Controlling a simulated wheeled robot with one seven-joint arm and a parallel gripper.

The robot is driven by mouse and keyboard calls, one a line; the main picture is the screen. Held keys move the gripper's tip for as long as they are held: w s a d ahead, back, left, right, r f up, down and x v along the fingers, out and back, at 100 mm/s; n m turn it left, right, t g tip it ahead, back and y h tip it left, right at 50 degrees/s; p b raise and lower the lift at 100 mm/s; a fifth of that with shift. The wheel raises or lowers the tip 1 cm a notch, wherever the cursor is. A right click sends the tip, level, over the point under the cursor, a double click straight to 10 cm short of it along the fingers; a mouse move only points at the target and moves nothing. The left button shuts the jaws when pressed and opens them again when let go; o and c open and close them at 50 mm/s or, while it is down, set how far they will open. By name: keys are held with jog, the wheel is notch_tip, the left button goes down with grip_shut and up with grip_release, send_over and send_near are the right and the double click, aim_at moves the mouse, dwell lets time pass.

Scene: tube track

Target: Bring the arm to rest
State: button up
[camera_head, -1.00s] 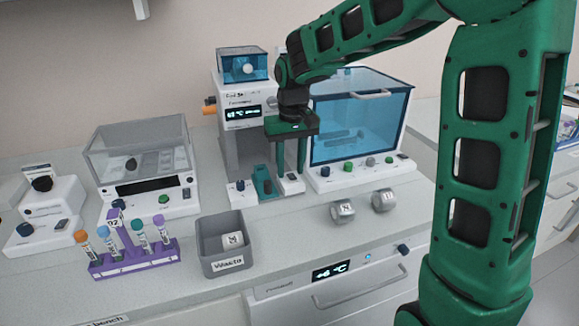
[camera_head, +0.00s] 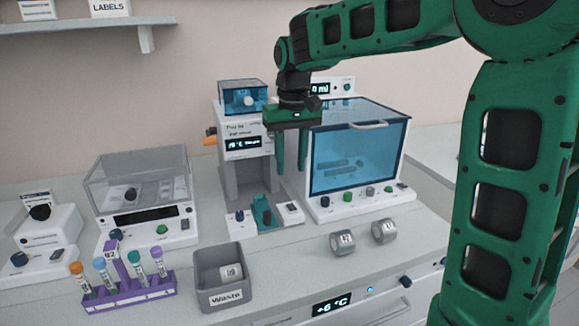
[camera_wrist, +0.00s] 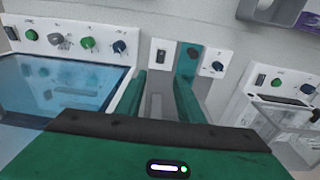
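My gripper (camera_head: 290,160) hangs in front of the gap between the tall white dispensing machine (camera_head: 243,145) and the blue-glass chamber (camera_head: 358,150), pointing down. Its two green fingers are apart with nothing between them. In the wrist view the fingers (camera_wrist: 158,95) are also spread, with only the bench and machine base seen between them. My green arm reaches in from the right and is bent over the bench, with the wrist raised above the machine's base.
A purple rack (camera_head: 128,292) with several capped tubes stands at the front left. Beside it is a grey Waste bin (camera_head: 222,278) with a labelled item inside. Two grey labelled cylinders (camera_head: 343,242) lie on the bench. A clear-lidded instrument (camera_head: 140,215) stands at left.

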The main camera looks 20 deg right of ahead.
jog(key=s+d+f+m, duration=0.2)
jog(key=s+d, duration=0.5)
jog(key=s, duration=0.2)
jog(key=s+d+f+m, duration=0.2)
jog(key=s+d, duration=0.6)
jog(key=s, duration=0.1)
jog(key=s+d+f+m, duration=0.1)
jog(key=s+f, duration=0.2)
jog(key=s, duration=0.4)
jog(key=s+d+f+m, duration=0.1)
jog(key=s+f, duration=0.2)
jog(key=s, duration=0.4)
jog(key=shift+s+d+f+g, duration=0.25)
jog(key=shift+s+f+g, duration=0.05)
jog(key=shift+s+g, duration=0.1)
